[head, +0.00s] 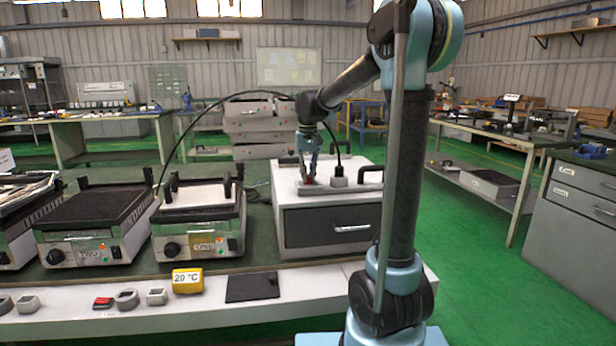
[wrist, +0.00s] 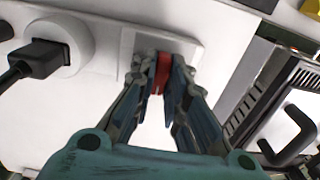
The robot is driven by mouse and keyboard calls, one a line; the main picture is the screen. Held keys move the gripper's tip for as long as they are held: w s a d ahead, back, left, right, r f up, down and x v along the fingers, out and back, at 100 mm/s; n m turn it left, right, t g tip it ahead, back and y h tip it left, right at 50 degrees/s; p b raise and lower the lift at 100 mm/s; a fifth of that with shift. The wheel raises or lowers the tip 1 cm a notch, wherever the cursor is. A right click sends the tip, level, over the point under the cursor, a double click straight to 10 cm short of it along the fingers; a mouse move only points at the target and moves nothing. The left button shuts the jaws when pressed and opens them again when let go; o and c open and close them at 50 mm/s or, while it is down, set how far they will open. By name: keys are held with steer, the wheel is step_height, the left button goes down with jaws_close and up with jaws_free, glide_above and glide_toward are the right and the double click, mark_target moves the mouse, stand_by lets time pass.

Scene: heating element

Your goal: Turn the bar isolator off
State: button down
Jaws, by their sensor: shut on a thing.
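The bar isolator is a red switch (wrist: 162,70) on a pale plate (wrist: 192,47) set on the white unit's top. My gripper (wrist: 163,82) points down at it, with its two fingers closed on either side of the red part. In the head view my gripper (head: 309,180) is over the left part of the white unit's top (head: 364,174). The fingers hide much of the switch, so I cannot tell its exact position.
A black plug (wrist: 42,60) in a round white socket (wrist: 78,40) stands beside the switch, its cable arching left. The white unit has a dark drawer (head: 333,224). Two hot-plate presses (head: 197,228) (head: 85,245) stand left. A yellow 20 °C display (head: 187,281) sits at the bench front.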

mark_target(308, 175)
steer(key=c, duration=1.6)
jaws_free()
step_height(308, 175, up, 12)
steer(key=s+d+f+t, duration=0.1)
steer(key=s+d+f, duration=0.4)
steer(key=s, duration=0.4)
steer(key=s+d+f, duration=0.5)
steer(key=s+f, duration=0.1)
steer(key=s, duration=0.3)
steer(key=s+d+f, duration=0.2)
steer(key=s+f, duration=0.5)
steer(key=f, duration=0.1)
steer(key=s+d+f+m+t, duration=0.1)
steer(key=s+d+f, duration=0.2)
steer(key=s+f, duration=0.5)
steer(key=shift+f+m, duration=0.3)
steer(key=shift+f, duration=0.3)
